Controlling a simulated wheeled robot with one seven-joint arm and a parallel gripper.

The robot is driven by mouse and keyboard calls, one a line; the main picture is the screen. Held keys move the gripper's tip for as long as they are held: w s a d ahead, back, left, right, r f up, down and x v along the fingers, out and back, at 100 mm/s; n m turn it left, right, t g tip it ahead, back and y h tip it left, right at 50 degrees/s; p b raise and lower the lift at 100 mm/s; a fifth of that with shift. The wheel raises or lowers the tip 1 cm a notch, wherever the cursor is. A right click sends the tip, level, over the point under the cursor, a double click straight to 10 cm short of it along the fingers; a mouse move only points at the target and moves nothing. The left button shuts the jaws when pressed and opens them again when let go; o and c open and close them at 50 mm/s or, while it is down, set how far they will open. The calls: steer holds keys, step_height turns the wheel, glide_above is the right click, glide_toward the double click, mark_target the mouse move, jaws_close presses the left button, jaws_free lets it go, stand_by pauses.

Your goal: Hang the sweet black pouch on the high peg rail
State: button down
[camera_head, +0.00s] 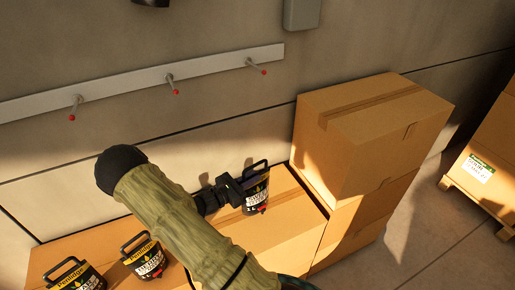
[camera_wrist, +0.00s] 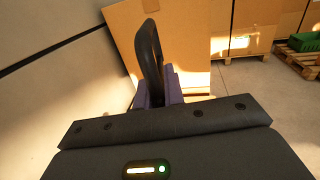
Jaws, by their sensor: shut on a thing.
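The black pouch (camera_head: 257,193) has a looped black handle and a label whose small print I cannot fully read. It is upright at the far right end of the low cardboard box top; I cannot tell whether it touches the box. My gripper (camera_head: 232,189) comes from the left and is shut on it. In the wrist view the handle loop (camera_wrist: 150,58) stands up between my gripper's fingers (camera_wrist: 160,88); the pouch's body is hidden there. The peg rail (camera_head: 120,83) is a pale strip on the wall above, with three red-tipped pegs (camera_head: 172,82).
Two similar black pouches with yellow bands, one (camera_head: 144,258) and another (camera_head: 75,276), stand on the box at lower left. A taller cardboard box stack (camera_head: 345,140) rises just right of the held pouch. Wall space between the rail and the box top is clear.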

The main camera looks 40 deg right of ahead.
steer(key=w+a+r+n+t+y+p, duration=0.2)
steer(key=w+a+n+t+y+p, duration=0.4)
steer(key=a+n+t, duration=0.55)
steer(key=s+a+f+n+t+y+p, duration=0.1)
steer(key=a+f+n+t+y+p, duration=0.3)
steer(key=a+y, duration=0.7)
steer(key=shift+a+f+n+t+y+p, duration=0.2)
steer(key=shift+f+n+t+y+p, duration=0.25)
steer(key=shift+f+n+t, duration=0.9)
steer(key=shift+s+r, duration=0.15)
